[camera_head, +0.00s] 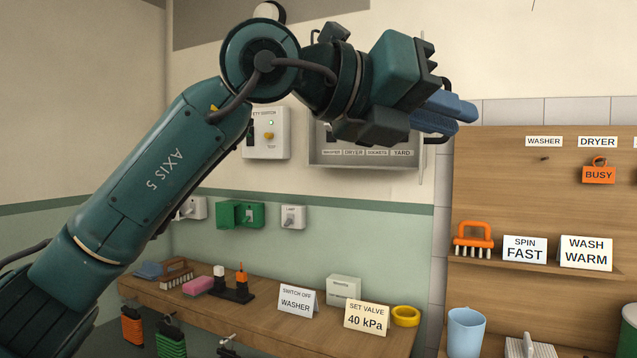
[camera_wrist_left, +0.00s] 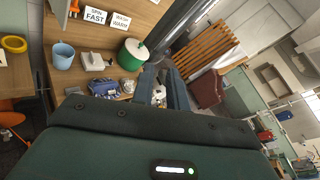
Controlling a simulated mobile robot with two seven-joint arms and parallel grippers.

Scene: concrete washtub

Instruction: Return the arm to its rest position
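My left arm (camera_head: 165,165), teal with "AXIS 5" on it, rises from the lower left of the head view and bends to the right at the top. My left gripper (camera_head: 448,112) is raised high in front of the wall, with its blue fingers pointing right. In the left wrist view the two fingers of the gripper (camera_wrist_left: 162,88) stand apart with a gap between them. I see nothing held in them. My right gripper is in neither view.
A wooden bench (camera_head: 240,312) below the arm bears brushes, a pink sponge, a "SWITCH OFF WASHER" card (camera_head: 298,299) and a yellow ring (camera_head: 406,316). A wooden pegboard (camera_head: 520,200) stands to the right. A light blue cup (camera_head: 466,332) is below it.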

